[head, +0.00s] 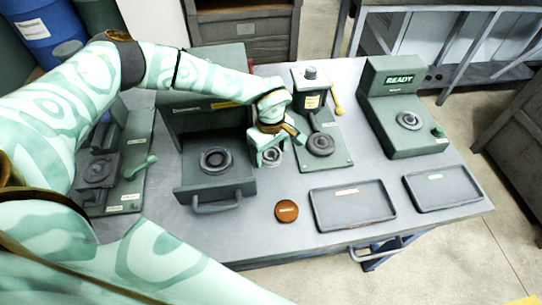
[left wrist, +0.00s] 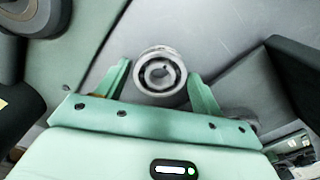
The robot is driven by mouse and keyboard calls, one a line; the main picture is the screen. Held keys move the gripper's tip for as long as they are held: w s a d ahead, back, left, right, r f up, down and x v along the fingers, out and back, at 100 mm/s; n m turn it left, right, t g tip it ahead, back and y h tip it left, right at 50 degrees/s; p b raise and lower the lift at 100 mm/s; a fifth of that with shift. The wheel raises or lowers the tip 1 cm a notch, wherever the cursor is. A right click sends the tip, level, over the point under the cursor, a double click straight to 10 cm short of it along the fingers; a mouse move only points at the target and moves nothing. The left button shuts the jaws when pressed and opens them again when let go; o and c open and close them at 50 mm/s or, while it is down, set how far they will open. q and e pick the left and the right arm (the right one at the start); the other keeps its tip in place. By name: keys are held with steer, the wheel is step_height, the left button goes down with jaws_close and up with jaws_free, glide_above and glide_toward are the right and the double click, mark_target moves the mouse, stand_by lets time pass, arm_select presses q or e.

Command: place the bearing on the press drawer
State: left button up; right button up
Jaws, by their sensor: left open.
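The bearing (head: 272,156) is a small silver ring on the grey table, just right of the open drawer. It also shows in the left wrist view (left wrist: 160,76), between and slightly beyond the fingertips. My left gripper (head: 271,152) is open and reaches down over the bearing. In the left wrist view its two fingers (left wrist: 160,88) stand apart on either side of the bearing, which I cannot see them gripping. The press drawer (head: 180,189) is pulled out of a green machine, with a front handle and a dark round seat (head: 215,160). My right gripper is not in view.
A green fixture with a post and round seat (head: 320,144) stands close right of my left gripper. Two shallow trays (head: 352,228) (head: 443,207) lie at the right front. A brown disc (head: 287,211) lies on the table. A READY machine (head: 401,139) stands at the right.

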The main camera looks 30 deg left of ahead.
arm_select(q)
steer(key=c, duration=1)
